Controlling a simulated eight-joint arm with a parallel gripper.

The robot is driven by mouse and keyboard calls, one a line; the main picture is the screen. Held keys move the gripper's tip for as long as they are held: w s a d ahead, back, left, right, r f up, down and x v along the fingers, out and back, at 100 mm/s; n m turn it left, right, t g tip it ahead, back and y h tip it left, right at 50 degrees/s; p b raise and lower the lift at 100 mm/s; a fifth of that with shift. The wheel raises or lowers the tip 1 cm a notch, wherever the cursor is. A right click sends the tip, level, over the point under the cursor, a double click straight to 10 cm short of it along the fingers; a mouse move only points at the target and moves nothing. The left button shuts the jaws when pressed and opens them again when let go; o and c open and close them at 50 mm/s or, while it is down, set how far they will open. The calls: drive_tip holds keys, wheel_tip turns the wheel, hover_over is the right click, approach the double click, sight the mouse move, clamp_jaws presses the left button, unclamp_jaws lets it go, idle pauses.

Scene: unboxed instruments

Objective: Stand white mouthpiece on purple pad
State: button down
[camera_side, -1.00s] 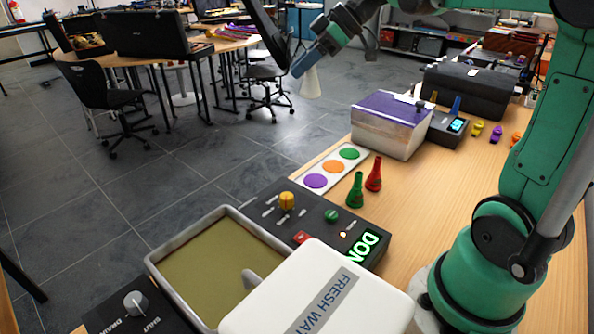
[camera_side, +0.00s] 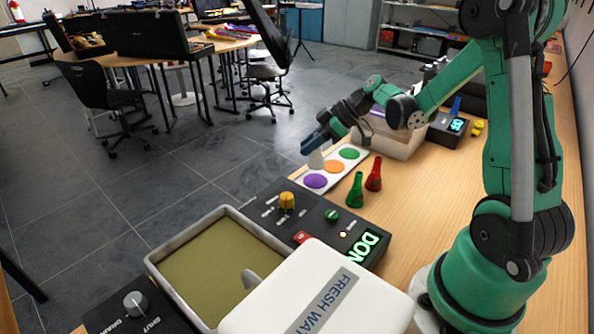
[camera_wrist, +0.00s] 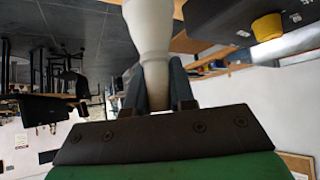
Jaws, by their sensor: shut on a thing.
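My gripper (camera_side: 314,143) is shut on the white mouthpiece (camera_side: 316,160) and holds it by its narrow end, with the wide end pointing down. In the wrist view the mouthpiece (camera_wrist: 150,28) runs up between the two dark fingers (camera_wrist: 157,88). The purple pad (camera_side: 316,181) is a round spot at the near end of a white card. The mouthpiece shows just above the purple pad in the side view. I cannot tell whether it touches the card. An orange pad (camera_side: 333,167) and a green pad (camera_side: 350,153) lie along the same card.
A green mouthpiece (camera_side: 355,190) and a red mouthpiece (camera_side: 374,174) stand on the table right of the card. A control panel (camera_side: 317,225) with a yellow knob lies nearer. A purple-topped box (camera_side: 405,145) stands behind, partly hidden by my arm.

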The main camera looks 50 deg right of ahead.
sight(309, 160)
drive_tip(key=shift+f, duration=1.85)
drive_tip(key=c, duration=0.7)
unclamp_jaws()
drive_tip(key=shift+f, duration=0.1)
drive_tip(key=shift+c, duration=0.2)
